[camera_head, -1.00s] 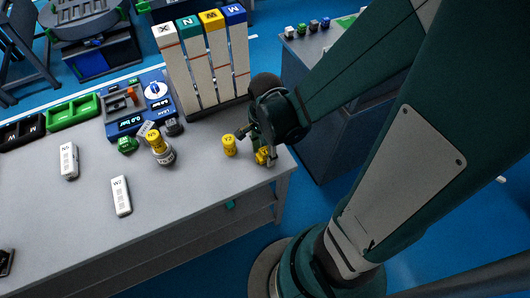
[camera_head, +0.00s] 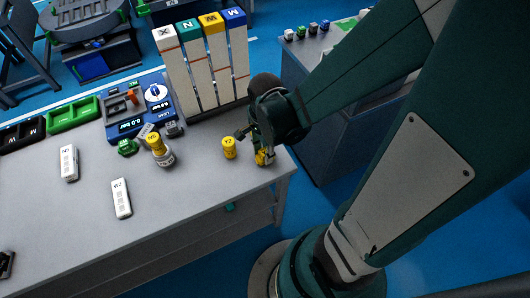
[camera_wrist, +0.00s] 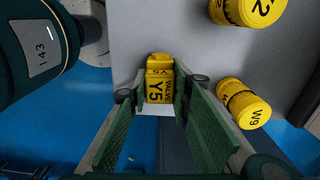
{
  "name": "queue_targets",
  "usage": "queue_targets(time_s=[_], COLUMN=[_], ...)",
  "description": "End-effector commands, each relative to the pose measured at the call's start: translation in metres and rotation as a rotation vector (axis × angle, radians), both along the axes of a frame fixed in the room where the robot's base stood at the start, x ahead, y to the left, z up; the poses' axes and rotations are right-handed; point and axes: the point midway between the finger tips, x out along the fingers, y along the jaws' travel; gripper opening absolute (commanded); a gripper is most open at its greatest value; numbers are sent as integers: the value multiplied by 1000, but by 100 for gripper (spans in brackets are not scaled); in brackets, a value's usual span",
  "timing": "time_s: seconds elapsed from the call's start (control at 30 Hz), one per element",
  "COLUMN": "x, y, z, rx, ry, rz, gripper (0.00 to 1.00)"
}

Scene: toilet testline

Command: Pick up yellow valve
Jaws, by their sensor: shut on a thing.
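A yellow valve (camera_wrist: 159,82) marked "VALVE Y5" sits between the green-padded fingers of my gripper (camera_wrist: 160,92) in the wrist view. My gripper is shut on it, with one finger on each side. In the head view my gripper (camera_head: 265,153) is low at the right end of the grey table, and a bit of the yellow valve (camera_head: 262,159) shows at its fingertips. Whether the valve still touches the table I cannot tell.
A yellow cylinder ending in "2" (camera_wrist: 245,10) stands near the gripper, also in the head view (camera_head: 229,148). White upright holders (camera_head: 205,75) stand behind.

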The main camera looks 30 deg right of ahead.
Motion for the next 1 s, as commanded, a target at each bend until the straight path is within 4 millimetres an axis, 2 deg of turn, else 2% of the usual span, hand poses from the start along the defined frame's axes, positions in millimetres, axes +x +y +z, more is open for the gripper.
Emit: queue_targets(time_s=[0.7,1.0], x=[0,0], y=[0,0], z=[76,90], rx=[0,0], ry=[0,0], rz=[0,0], gripper=[7,7])
